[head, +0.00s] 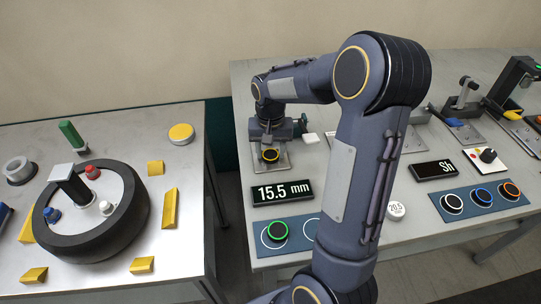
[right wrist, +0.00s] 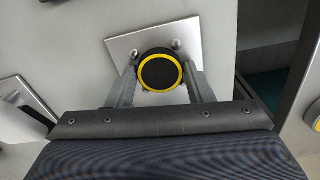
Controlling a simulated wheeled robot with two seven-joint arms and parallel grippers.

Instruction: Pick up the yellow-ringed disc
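The yellow-ringed disc (head: 270,155) is dark with a yellow ring around its top face. It is at a square metal plate (head: 283,166) on the right-hand table; I cannot tell whether it touches the plate. In the right wrist view the disc (right wrist: 160,71) lies between the two grey fingers of my right gripper (right wrist: 160,80), over the plate (right wrist: 190,50). The fingers are apart, one on each side of the disc, with little or no visible gap. In the head view my right gripper (head: 270,143) is pointed down over the disc. My left gripper is not in view.
A "15.5 mm" display (head: 283,192) and a blue mat (head: 297,236) with a green-ringed disc (head: 275,231) are in front. Another mat (head: 448,215) holds ringed discs at right. A tyre (head: 132,226) lies on the left table. A gap separates the tables.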

